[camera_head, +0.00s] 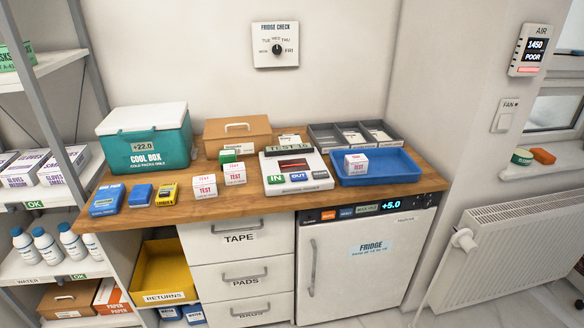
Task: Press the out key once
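The out key (299,177) is a small blue key lettered OUT on the sloped front of a white counter device (322,184) on the wooden worktop. A green IN key (276,180) sits to its left, and another key is to its right, too small to read. Above the keys is a dark red display (293,163), with nothing legible on it. A dark green strip reading TEST 10 (287,147) is at the back of the device. Nothing covers the out key. My gripper is not in this view.
A blue tray (405,178) with a white box stands right of the device. White TEST boxes (204,187) stand to its left, with a teal cool box (145,145) farther left. The worktop (130,219) overhangs drawers and a fridge (350,265). A radiator (520,245) is at right.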

